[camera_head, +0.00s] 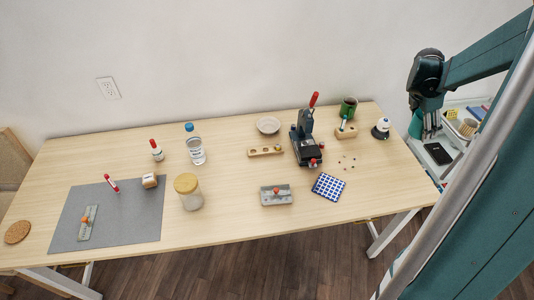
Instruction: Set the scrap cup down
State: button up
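A dark green cup (348,107) with a dark inside stands upright near the back right of the table; it may be the scrap cup. My gripper (431,132) points down beyond the table's right end, over a side shelf, well apart from the green cup. Its fingers are small and partly merged with the arm, so I cannot tell whether they are open, shut or holding something. A small tan round container (467,127) stands on the shelf to the right of my gripper.
A white-and-dark bottle (381,128) stands near the right edge. A black phone (438,153) lies on the shelf.

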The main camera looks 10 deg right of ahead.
notch_tip(320, 180, up, 17)
jog(key=w+a+n+t, duration=0.15)
jog(key=w+a, duration=0.45)
jog(key=a, duration=0.6)
jog(key=w+a+n, duration=0.3)
jog(key=w+a, duration=0.4)
jog(key=a, duration=0.5)
jog(key=w+a+n+t, duration=0.15)
jog(key=w+a, duration=0.45)
jog(key=a, duration=0.6)
jog(key=a+n+t+y, duration=0.1)
jog(key=a+n+y, duration=0.45)
jog(key=a, duration=3.55)
notch_tip(320, 180, down, 26)
jog(key=n+h, duration=0.2)
jog(key=h, duration=0.1)
jog(key=shift+s+d+b, duration=0.25)
jog(key=shift+d+b, duration=0.1)
jog(key=shift+b, duration=0.05)
jog(key=shift+f, duration=0.2)
jog(key=shift+f+b, duration=0.6)
jog(key=shift+f, duration=2.45)
